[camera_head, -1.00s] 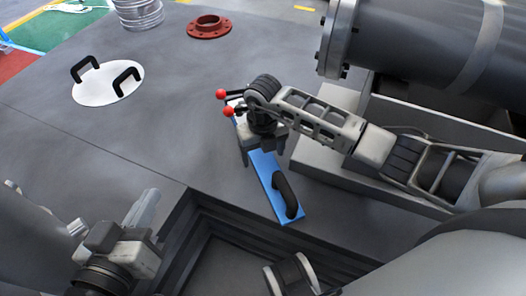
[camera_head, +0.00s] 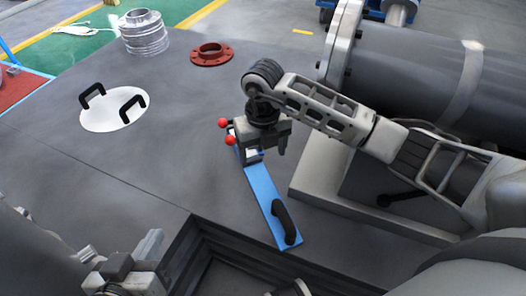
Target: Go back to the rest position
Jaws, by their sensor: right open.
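My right gripper (camera_head: 266,152) comes in from the right and points down over the far end of a blue bar (camera_head: 262,187). Its jaws are open, with nothing visibly held. The bar lies on the grey deck and has a black handle (camera_head: 284,222) at its near end and red knobs (camera_head: 230,140) at its far end. The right gripper partly hides that far end. My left gripper (camera_head: 148,246) is low at the left, partly cut off by the bottom edge; its jaw opening is not clear.
A large grey flanged pipe (camera_head: 420,70) and its support block stand at the right. A white disc (camera_head: 115,112) with two black handles, a red flange (camera_head: 211,54) and a metal coil (camera_head: 144,34) are on the deck (camera_head: 150,165). A recess opens at the bottom centre.

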